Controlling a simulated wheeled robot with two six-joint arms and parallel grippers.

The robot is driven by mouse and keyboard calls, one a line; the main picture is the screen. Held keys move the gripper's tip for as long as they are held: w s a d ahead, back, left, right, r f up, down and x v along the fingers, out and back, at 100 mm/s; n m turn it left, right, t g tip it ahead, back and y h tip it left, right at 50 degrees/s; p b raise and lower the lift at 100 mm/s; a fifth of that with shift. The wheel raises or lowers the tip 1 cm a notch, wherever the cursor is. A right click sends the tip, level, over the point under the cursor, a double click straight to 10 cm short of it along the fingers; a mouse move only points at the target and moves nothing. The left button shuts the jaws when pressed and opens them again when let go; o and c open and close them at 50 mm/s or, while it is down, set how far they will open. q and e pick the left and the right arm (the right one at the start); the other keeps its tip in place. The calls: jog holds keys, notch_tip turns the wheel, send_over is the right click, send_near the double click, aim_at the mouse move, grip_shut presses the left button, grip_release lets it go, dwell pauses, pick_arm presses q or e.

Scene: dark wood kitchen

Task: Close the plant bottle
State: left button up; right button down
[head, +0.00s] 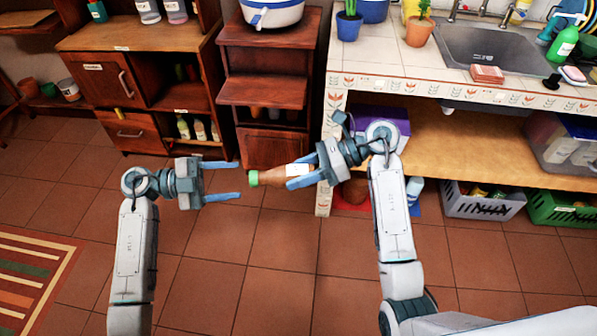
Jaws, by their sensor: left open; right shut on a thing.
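A brown bottle (272,175) with a white label and a green top (254,178) is held in the air, lying nearly level with its top pointing left. My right gripper (303,174) is shut on the bottle near its base end, which the fingers partly hide. My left gripper (238,180) is open and empty, with its two fingers pointing right, just left of the green top. The top lies close to the fingertips and roughly in line with the gap between them. I cannot tell how tightly the green top sits on the bottle.
Wooden cabinets (140,60) stand behind on the left, and a small wooden stand (268,90) is behind the grippers. The tiled counter (385,60) with a sink (490,55) is on the right, over a shelf with crates (484,203). The tiled floor below the grippers is clear.

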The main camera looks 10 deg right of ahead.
aim_at(278, 177)
pick_arm(q)
jog(key=shift+d, duration=1.95)
jog(key=shift+c, duration=0.4)
jog(key=c, duration=0.9)
jog(key=m, duration=1.9)
jog(key=shift+c, duration=0.2)
jog(key=o, duration=1.2)
